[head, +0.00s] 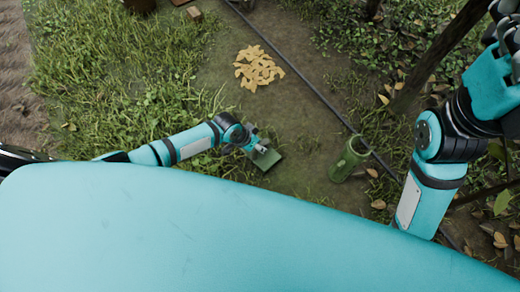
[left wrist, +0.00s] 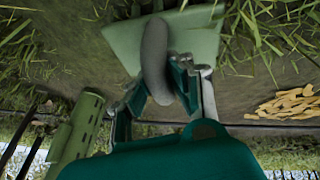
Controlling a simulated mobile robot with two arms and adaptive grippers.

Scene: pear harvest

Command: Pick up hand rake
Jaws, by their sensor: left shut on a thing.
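A green, flat-headed tool (head: 268,160), seemingly the hand rake, is at my left gripper (head: 258,148) in the head view, low over the bare soil. In the left wrist view its pale green head (left wrist: 120,42) and grey handle (left wrist: 154,55) show. The handle runs between the two fingers of my left gripper (left wrist: 162,88), which is shut on it. Whether the head touches the soil is unclear. My right gripper (head: 505,38) is cut off at the upper right edge of the head view, and its fingers cannot be read.
A yellow leaf-like pile (head: 258,68) lies farther off. A thin dark hose (head: 305,82) crosses the path. Dark trunks (head: 432,60) stand at right.

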